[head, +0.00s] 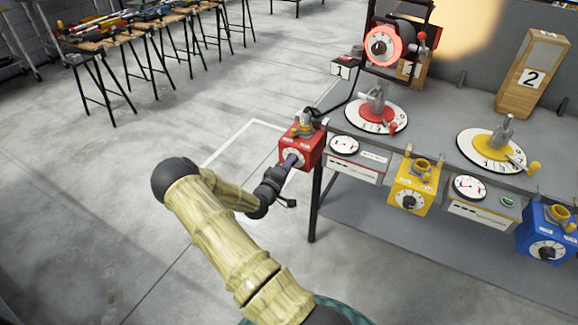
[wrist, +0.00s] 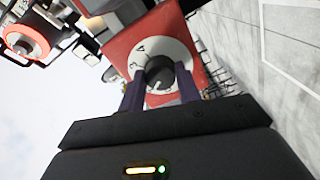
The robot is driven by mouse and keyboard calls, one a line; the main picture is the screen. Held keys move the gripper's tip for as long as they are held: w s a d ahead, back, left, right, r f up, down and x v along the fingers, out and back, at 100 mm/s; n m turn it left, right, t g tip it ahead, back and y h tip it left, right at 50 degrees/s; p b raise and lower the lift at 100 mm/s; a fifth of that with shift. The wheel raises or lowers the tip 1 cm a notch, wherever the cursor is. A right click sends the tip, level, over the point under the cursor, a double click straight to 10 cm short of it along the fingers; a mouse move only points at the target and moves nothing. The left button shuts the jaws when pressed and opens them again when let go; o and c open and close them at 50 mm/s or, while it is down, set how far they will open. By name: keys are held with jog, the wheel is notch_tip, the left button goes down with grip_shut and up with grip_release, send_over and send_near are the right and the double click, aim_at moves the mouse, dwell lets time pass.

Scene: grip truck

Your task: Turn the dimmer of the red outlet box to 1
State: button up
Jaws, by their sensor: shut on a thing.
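The red outlet box (head: 302,146) is mounted at the left front corner of the grey table. It also shows in the wrist view (wrist: 124,54), tilted. Its dimmer is a dark round knob (wrist: 159,74) on a white dial (wrist: 181,52) with black numbers. My gripper (head: 289,161) reaches the box's front face from the left. In the wrist view my gripper (wrist: 160,88) has one dark finger on each side of the knob and is shut on it. The fingers hide part of the dial. I cannot tell which number the knob points to.
A yellow outlet box (head: 413,186) and a blue outlet box (head: 548,234) sit along the table's front edge (head: 375,155). A lit red lamp (head: 383,46) stands at the back.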

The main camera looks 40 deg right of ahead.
jog(key=shift+w+a+n, duration=0.1)
jog(key=shift+n, duration=0.5)
jog(key=o, duration=1)
jog(key=v, duration=1.7)
jog(key=shift+a+b, duration=0.15)
jog(key=shift+b, duration=0.15)
jog(key=shift+f, duration=0.1)
